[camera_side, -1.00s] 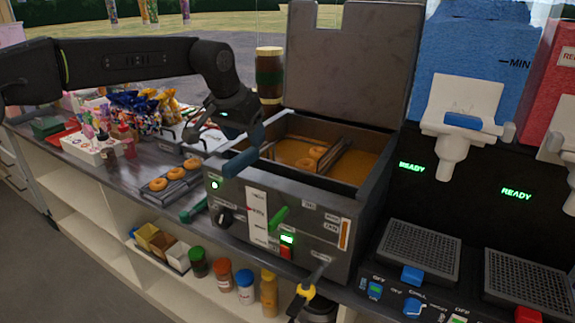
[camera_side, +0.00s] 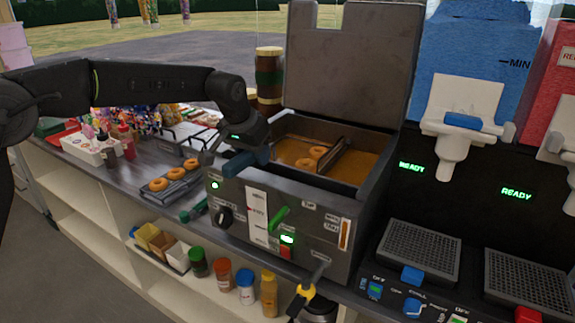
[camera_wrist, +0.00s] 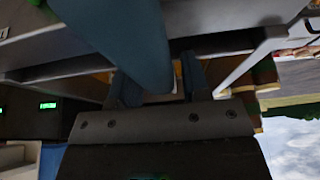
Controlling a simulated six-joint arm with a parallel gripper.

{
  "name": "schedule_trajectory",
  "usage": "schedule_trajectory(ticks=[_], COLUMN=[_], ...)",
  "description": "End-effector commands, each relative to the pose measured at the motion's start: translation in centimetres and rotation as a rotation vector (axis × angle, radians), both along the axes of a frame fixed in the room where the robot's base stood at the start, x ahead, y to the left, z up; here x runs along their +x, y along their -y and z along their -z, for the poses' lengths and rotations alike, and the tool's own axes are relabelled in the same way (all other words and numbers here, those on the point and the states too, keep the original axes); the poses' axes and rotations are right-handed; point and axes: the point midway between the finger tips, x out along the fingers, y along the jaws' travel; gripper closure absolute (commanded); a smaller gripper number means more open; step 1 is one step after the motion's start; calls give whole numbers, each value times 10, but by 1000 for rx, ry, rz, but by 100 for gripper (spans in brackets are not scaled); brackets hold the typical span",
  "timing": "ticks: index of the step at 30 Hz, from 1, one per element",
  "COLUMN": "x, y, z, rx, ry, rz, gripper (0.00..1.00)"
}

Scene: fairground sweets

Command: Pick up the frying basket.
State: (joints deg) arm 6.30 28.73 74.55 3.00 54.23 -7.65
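The fryer (camera_side: 222,182) stands at the centre with its lid raised. Two ring doughnuts lie in the brown oil at its left. The frying basket's thick blue handle (camera_side: 246,161) sticks out over the fryer's front left edge; the basket's wire body is hard to make out in the oil. My gripper (camera_side: 243,147) is right at this handle. In the wrist view the handle (camera_wrist: 120,35) runs between the open fingers of my gripper (camera_wrist: 160,80), with a gap beside the right finger. Contact with the handle cannot be told.
A tray of doughnuts (camera_side: 170,181) lies on the counter left of the fryer. A green lever (camera_side: 278,218) projects from the fryer's front. Blue (camera_side: 470,50) and red (camera_side: 557,80) dispensers stand at the right. A brown jar (camera_side: 269,75) stands behind my gripper.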

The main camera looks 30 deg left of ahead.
Motion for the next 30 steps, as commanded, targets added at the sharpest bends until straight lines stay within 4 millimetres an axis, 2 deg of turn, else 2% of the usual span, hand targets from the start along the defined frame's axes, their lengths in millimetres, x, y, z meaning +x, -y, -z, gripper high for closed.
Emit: schedule_trajectory(ticks=[2,13,30], x=[0,0,1], y=[0,0,0], z=[0,0,-5], rx=[0,0,-1], ry=[0,0,8], rz=[0,0,-1], gripper=[65,100,100])
